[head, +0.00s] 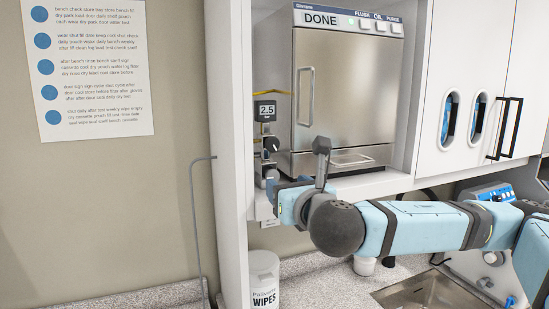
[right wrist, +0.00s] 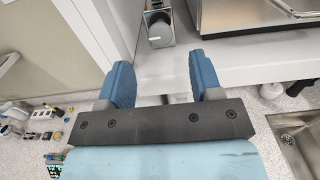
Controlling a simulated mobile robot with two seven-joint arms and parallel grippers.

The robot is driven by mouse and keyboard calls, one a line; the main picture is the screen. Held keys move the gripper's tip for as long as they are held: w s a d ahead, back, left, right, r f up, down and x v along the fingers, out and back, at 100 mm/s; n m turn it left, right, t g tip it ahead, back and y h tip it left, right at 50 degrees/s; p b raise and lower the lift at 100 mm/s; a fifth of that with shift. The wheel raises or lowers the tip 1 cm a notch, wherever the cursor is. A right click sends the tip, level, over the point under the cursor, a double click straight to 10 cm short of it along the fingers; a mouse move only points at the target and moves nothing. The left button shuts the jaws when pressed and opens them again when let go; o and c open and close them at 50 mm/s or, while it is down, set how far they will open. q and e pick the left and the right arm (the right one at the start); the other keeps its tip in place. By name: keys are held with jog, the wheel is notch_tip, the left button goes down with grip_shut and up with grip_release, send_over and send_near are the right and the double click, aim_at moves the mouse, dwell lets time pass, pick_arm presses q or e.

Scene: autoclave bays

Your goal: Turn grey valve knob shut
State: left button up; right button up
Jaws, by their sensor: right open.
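The grey valve knob (right wrist: 160,35) shows in the right wrist view at the top middle, a round grey piece at a small box-like mount beside the cabinet's side panel. In the head view a small grey knob (head: 272,174) sits below a black knob (head: 271,145) and the 2.5 gauge (head: 265,110), partly hidden by my right arm. My right gripper (right wrist: 162,75) is open, its two blue fingers apart and nothing between them. The knob lies beyond the fingertips, roughly in line with the gap, and looks apart from them. My left gripper is not in view.
The steel autoclave (head: 340,90) reading DONE stands in the bay right of the knobs. The white cabinet side panel (head: 232,150) is close on the left. Below are a wipes tub (head: 264,280), the speckled counter (head: 318,290) and a sink (head: 430,292).

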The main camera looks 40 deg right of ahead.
aim_at(273, 176)
jog(key=p+x, duration=0.1)
jog(key=x, duration=0.6)
jog(key=shift+w+f, duration=0.1)
jog(key=shift+w, duration=0.15)
jog(key=c, duration=0.9)
